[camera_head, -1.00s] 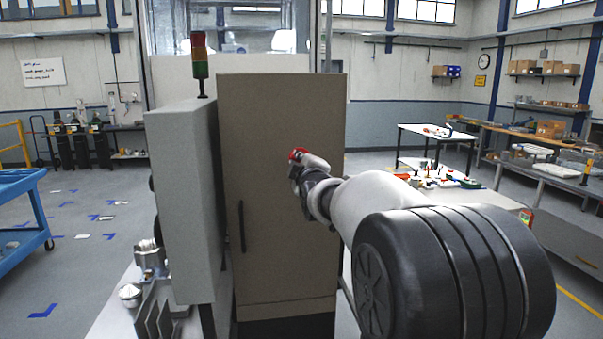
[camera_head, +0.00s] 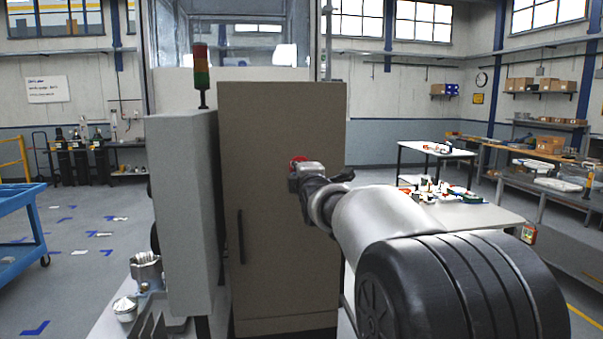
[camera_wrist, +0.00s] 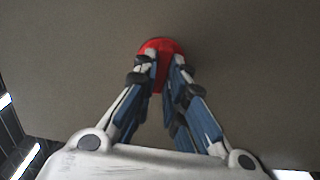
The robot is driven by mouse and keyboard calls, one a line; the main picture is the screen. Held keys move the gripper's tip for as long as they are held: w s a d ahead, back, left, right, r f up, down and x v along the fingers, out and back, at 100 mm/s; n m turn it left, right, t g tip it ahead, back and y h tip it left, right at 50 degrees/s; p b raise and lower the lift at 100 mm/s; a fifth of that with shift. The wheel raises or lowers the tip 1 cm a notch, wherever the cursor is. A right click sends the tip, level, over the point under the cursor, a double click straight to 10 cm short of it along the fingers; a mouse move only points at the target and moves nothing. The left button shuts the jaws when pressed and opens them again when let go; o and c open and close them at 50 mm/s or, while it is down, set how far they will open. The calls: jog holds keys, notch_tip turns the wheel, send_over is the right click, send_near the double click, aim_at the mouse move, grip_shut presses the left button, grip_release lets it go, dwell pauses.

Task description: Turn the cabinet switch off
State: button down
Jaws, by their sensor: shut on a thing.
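The cabinet (camera_head: 285,270) is a tall grey-brown box with a closed door and a dark vertical handle (camera_head: 241,237) on its left side. The red switch (camera_head: 297,160) is on the upper part of the cabinet front, partly hidden by my gripper (camera_head: 305,172). In the wrist view the red switch (camera_wrist: 162,46) shows as a round red piece against the plain cabinet face. My gripper's fingertips (camera_wrist: 161,62) are at the switch from both sides, shut on it. The exact turn position of the switch is hidden by the fingers.
A grey box panel (camera_head: 184,210) stands left of the cabinet, with a signal tower (camera_head: 201,75) behind it. Metal parts (camera_head: 146,268) lie at lower left. A table with small items (camera_head: 440,190) stands to the right. A blue cart (camera_head: 20,230) is far left.

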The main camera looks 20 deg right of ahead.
jog(key=c, duration=1.6)
grip_release()
jog(key=shift+c, duration=0.2)
jog(key=s+a, duration=0.2)
jog(key=s, duration=0.9)
jog(key=shift+s+a, duration=0.2)
jog(key=shift+s, duration=0.2)
jog(key=s+a+f+m+g+y, duration=0.1)
jog(key=s+a+f+m+g, duration=0.3)
jog(key=s+f, duration=0.4)
jog(key=s+a+f+m+g+y, duration=0.1)
jog(key=s+a+f+m+g, duration=0.3)
jog(key=s+f, duration=0.5)
jog(key=s+a+f+m+g+y, duration=0.1)
jog(key=s+a+f+m+g, duration=0.3)
jog(key=s, duration=1.6)
notch_tip(320, 180, down, 5)
jog(key=m, duration=0.3)
jog(key=shift+m+g, duration=0.4)
